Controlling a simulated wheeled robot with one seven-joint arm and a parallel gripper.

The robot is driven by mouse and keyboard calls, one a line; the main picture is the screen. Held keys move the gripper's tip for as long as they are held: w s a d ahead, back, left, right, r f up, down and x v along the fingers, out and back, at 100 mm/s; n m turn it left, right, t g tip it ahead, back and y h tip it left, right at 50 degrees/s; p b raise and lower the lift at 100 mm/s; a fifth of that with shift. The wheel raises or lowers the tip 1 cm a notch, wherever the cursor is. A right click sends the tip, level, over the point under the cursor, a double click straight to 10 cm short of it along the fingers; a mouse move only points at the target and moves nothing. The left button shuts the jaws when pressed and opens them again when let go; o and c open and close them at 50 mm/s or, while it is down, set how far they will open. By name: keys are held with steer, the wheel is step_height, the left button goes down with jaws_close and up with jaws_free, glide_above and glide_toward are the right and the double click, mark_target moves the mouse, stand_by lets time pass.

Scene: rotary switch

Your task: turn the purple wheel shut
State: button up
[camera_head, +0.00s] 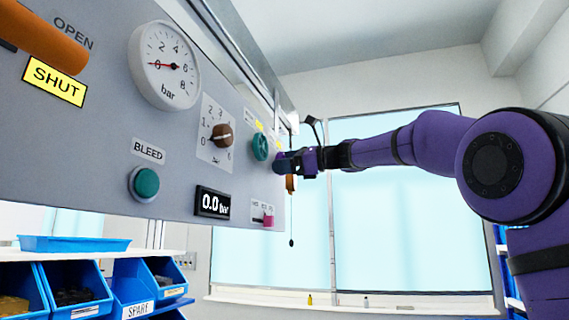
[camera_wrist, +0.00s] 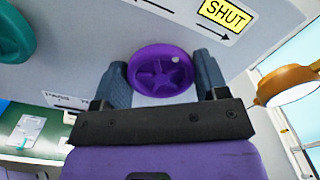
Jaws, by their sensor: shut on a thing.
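The purple wheel (camera_wrist: 160,72) is on the grey panel, between the two fingers of my gripper (camera_wrist: 161,80) in the wrist view. It is round, with a star-shaped middle and a small pale dot near its upper right rim. The fingers are closed on its left and right rim. A yellow SHUT label (camera_wrist: 224,14) with a black arrow pointing right is on the panel above the wheel.
A green wheel (camera_head: 260,147) sits just left of my gripper; it also shows in the wrist view (camera_wrist: 12,35). The panel also bears a gauge (camera_head: 164,65), a brown knob (camera_head: 222,135) and a green button (camera_head: 145,183).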

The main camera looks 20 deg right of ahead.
steer(key=shift+f, duration=0.1)
stand_by(0.3)
steer(key=o, duration=0.9)
steer(key=shift+d, duration=0.1)
steer(key=v, duration=1)
steer(key=shift+s+d, duration=0.2)
steer(key=shift+d, duration=0.1)
